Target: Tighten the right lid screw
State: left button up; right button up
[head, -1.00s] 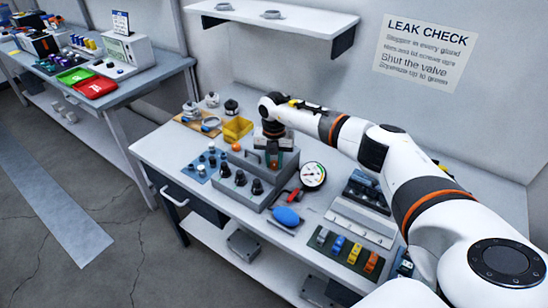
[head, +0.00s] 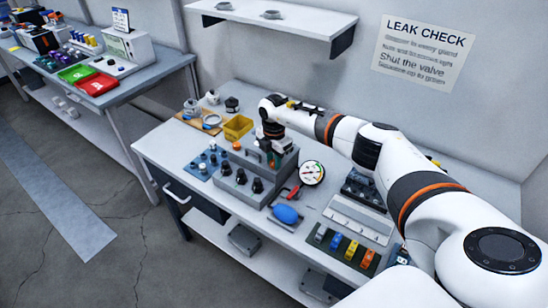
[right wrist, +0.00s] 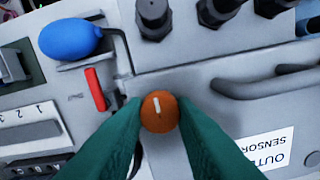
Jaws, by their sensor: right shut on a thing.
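The grey sensor box (head: 232,188) stands on the bench, with black glands along its front step and a handle on its lid. The right lid screw (right wrist: 159,111) is a round orange head with a white mark, seen from above in the right wrist view. My right gripper (right wrist: 160,114) points down at the lid, its green fingertips shut on either side of this screw. In the head view the right gripper (head: 272,156) is over the lid's right end and hides the screw. Another orange screw (head: 236,145) shows at the lid's left end. My left gripper is not in view.
A blue bulb (head: 286,214), a red valve lever (right wrist: 95,90) and a dial gauge (head: 312,172) lie right of the box. A yellow bin (head: 238,127) stands behind it. A blue mat (head: 203,165) with small parts lies to its left.

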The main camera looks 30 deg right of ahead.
jog(key=shift+r, duration=0.1)
dwell(0.4)
jog(key=o, duration=1)
notch_tip(320, 180, up, 12)
jog(key=b, duration=0.3)
